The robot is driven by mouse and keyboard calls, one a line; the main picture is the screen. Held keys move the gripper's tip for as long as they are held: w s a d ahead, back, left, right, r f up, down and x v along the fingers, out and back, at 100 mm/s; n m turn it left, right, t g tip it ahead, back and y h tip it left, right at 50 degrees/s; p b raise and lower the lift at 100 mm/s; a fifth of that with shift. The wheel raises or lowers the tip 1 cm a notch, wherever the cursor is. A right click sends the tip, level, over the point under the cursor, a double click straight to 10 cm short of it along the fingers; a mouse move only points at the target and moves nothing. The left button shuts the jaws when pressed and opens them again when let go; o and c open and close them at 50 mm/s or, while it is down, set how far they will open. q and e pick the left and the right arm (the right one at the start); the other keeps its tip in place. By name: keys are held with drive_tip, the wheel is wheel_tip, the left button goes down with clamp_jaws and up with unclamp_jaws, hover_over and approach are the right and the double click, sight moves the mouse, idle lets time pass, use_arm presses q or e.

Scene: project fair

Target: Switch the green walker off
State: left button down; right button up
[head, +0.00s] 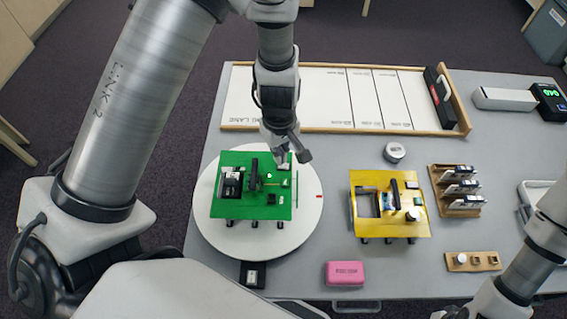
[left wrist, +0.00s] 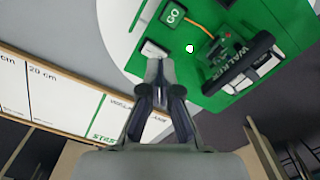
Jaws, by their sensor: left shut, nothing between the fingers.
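The green walker (head: 232,206) stands on a round white turntable (head: 312,215) at the left of the table. It has a dark handle and a boxed part on its deck. The left wrist view shows its green deck (left wrist: 228,20) close up, with a GO label, a WALKER label, an orange wire and a small bright light. A small white switch-like part (left wrist: 153,48) sits at the deck's edge. My left gripper (head: 292,157) is shut and empty, over the deck's far right edge. Its fingertips (left wrist: 161,76) appear beside the white part; I cannot tell whether they touch.
A yellow walker (head: 420,222) stands to the right. Behind is a wood-framed test lane (head: 325,95). A pink box (head: 345,273), a round tin (head: 395,151), a wooden rack (head: 437,180) and a small wooden block (head: 483,262) are around. My right arm enters at the lower right.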

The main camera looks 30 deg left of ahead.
use_arm(q)
drive_tip(key=shift+f+b, duration=0.95)
drive_tip(key=shift+f, duration=0.25)
idle(0.5)
wheel_tip(320, 180, up, 7)
drive_tip(key=p, duration=0.7)
drive_tip(key=shift+r, duration=0.1)
